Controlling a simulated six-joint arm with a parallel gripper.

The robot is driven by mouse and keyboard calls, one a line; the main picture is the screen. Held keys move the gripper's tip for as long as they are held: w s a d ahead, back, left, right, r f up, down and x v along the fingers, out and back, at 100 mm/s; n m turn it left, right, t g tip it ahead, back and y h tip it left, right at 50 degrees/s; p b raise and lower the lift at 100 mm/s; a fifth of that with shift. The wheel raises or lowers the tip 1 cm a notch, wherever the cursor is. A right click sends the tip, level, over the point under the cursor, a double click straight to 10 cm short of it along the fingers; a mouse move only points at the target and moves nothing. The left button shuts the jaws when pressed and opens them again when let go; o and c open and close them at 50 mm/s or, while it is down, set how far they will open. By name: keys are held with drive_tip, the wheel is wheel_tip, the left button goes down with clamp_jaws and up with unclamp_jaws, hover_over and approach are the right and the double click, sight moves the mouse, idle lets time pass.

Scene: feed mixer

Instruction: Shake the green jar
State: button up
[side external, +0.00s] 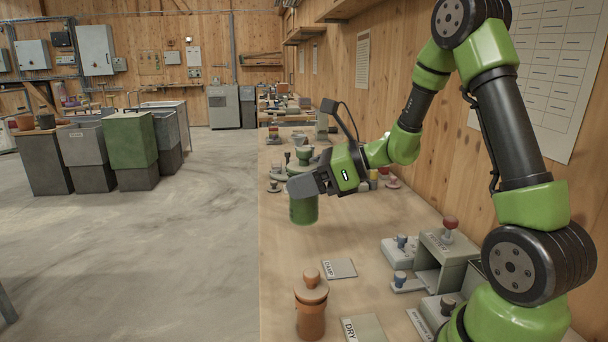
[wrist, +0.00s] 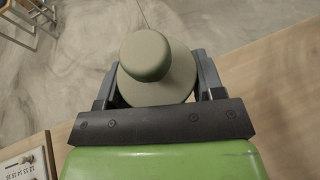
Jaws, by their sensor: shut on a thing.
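The green jar (side external: 304,209) is upright at the left edge of the bench in the side external view. My gripper (side external: 303,186) is shut on the upper part of it, and the gripper hides its top there. I cannot tell for sure whether its base touches the bench. In the wrist view, the jar's grey-green lid with a round knob (wrist: 148,62) sits between the two fingers of my gripper (wrist: 153,88). The jar's body is hidden below the lid in that view.
An orange jar (side external: 310,305) stands on the bench (side external: 375,228) at the front, near a DAMP card (side external: 339,268) and a DRY card (side external: 363,328). Grey devices with knobs (side external: 442,258) stand at the right. Several small items crowd the bench behind my gripper.

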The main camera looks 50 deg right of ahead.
wheel_tip(320, 180, down, 3)
drive_tip(key=shift+r, duration=2.35)
drive_tip(key=shift+f, duration=2.3)
